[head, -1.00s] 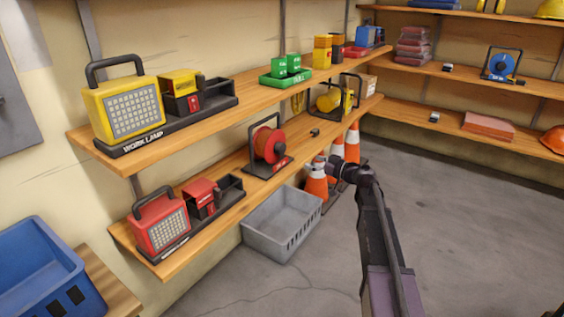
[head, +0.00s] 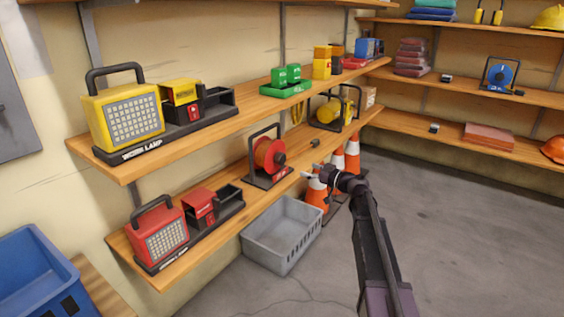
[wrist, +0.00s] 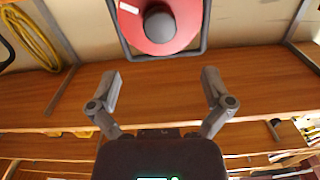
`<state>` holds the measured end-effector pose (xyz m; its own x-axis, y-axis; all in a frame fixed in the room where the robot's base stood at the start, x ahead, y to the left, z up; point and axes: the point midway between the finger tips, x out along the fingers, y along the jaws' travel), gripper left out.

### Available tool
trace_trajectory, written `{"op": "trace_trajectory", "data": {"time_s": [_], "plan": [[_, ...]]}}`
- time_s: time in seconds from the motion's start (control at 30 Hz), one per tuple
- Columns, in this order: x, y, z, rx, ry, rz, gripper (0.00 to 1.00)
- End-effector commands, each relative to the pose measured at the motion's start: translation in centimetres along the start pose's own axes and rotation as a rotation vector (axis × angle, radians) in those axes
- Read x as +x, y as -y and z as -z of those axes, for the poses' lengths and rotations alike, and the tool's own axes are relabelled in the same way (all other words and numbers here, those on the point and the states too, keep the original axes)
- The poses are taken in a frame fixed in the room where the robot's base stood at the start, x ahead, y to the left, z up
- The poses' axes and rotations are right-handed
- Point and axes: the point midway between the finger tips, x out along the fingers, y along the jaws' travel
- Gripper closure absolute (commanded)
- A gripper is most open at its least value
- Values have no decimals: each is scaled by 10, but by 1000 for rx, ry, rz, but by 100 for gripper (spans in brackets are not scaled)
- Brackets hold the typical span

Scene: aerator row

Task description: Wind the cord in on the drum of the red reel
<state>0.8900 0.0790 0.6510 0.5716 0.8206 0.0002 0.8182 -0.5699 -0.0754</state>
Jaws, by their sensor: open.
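The red reel (head: 266,155) stands upright in a black frame on the lower left shelf. In the wrist view its round red face with a dark hub (wrist: 159,26) shows at the top, cut by the picture edge. I cannot make out a loose cord or a crank handle. My gripper (head: 309,171) is in front of the shelf, to the right of the reel and apart from it. In the wrist view its two fingers (wrist: 162,82) are spread, with nothing between them and the reel beyond their tips.
A red work lamp (head: 160,237) stands left on the same shelf. A small dark object (head: 315,142) and a framed yellow reel (head: 328,111) are to the right. A grey crate (head: 284,236) and orange cones (head: 317,193) stand below. The floor at right is clear.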

Motion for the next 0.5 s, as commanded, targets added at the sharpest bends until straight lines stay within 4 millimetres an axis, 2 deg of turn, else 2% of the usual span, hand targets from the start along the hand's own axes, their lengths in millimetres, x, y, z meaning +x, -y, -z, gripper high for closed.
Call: {"op": "trace_trajectory", "data": {"time_s": [0.5], "plan": [[79, -1, 0, 0, 0, 2, 0]]}}
